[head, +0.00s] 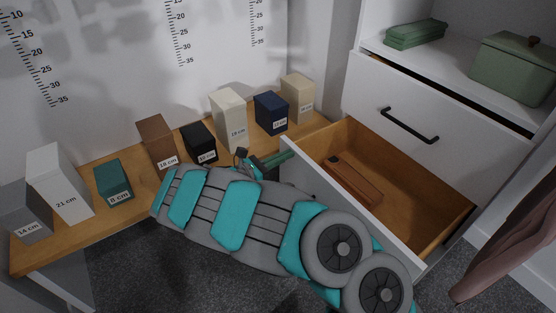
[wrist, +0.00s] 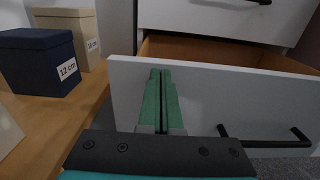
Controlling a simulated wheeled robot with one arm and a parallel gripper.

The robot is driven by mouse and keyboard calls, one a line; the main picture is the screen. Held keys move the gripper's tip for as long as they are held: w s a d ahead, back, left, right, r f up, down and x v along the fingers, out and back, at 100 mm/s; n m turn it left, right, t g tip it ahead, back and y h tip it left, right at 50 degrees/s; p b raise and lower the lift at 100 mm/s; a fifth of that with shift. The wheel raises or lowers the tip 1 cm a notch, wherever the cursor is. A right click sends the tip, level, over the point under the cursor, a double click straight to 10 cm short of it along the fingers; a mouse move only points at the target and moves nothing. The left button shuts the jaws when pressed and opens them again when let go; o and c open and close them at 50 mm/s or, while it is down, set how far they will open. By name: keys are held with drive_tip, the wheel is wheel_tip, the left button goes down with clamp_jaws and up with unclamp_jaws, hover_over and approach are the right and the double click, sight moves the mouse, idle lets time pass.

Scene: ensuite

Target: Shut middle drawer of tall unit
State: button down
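A drawer of the tall white unit stands pulled out, its white front (wrist: 210,98) facing me in the wrist view. In the head view its wooden inside (head: 410,195) holds a long brown box (head: 354,181). Its black bar handle (wrist: 265,138) is low and right of my fingers. My gripper (wrist: 161,72) has its two green fingers together with nothing between them. They point at the left part of the drawer front, near its top edge; I cannot tell if they touch it. In the head view my gripper (head: 280,159) is at the front's left end, and my arm hides much of the front.
A shut drawer front (head: 425,120) with a black handle is above the open one. A wooden bench (head: 110,217) with several labelled boxes runs along the left wall. A brownish cloth (head: 515,240) hangs at the right.

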drive_tip(key=b, duration=0.5)
approach(347, 124)
drive_tip(key=d+r, duration=0.3)
drive_tip(key=d, duration=0.3)
drive_tip(key=shift+w+d+r, duration=0.15)
drive_tip(key=shift+d+r, duration=0.2)
drive_tip(key=shift+r, duration=0.1)
drive_tip(key=shift+r, duration=0.1)
